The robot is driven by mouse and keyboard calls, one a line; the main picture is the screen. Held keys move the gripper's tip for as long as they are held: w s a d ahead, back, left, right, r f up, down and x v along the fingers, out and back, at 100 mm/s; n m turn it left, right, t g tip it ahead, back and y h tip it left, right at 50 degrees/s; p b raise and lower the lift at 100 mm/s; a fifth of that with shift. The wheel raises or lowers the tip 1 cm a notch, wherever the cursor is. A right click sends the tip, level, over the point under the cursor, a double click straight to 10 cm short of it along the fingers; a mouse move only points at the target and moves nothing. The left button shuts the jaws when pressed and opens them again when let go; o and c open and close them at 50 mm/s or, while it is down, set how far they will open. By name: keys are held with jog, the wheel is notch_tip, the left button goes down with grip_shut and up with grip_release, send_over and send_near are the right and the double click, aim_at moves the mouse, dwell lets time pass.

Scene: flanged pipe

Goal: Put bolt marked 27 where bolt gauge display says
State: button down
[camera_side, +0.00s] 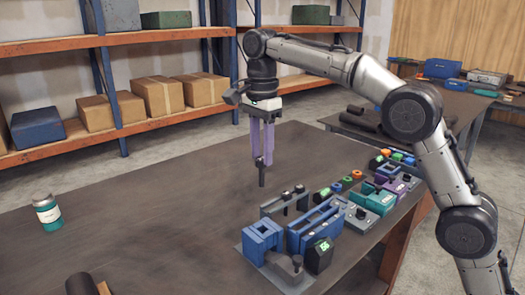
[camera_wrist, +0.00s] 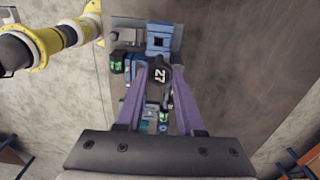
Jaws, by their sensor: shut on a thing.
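My gripper (camera_side: 262,162) is shut on a dark bolt (camera_side: 262,176) and holds it pointing down above the table, behind the blue fixtures. In the wrist view, the bolt's round black head (camera_wrist: 160,75) shows a white 27 between the purple fingers. A dark gauge block with a lit green display (camera_side: 324,246) stands at the near end of the fixtures. The display also shows in the wrist view (camera_wrist: 116,67), but its reading is too small to tell surely. A second green display (camera_wrist: 163,117) shows between the fingers.
Teal and grey fixtures (camera_side: 374,198) lie farther right. A jar (camera_side: 47,213) stands left. The table's left side is mostly clear.

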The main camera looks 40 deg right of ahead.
jog(key=shift+w+f, duration=0.25)
jog(key=shift+f, duration=0.25)
jog(key=shift+w+f, duration=0.2)
jog(key=shift+f, duration=0.3)
jog(key=s+d+f, duration=0.6)
jog(key=d+f, duration=0.2)
jog(key=d, duration=0.1)
jog(key=shift+d+f, duration=0.1)
jog(key=shift+f, duration=0.1)
jog(key=shift+f, duration=1.1)
jog(key=shift+f, duration=0.15)
jog(key=shift+f, duration=1.55)
jog(key=shift+f, duration=1.2)
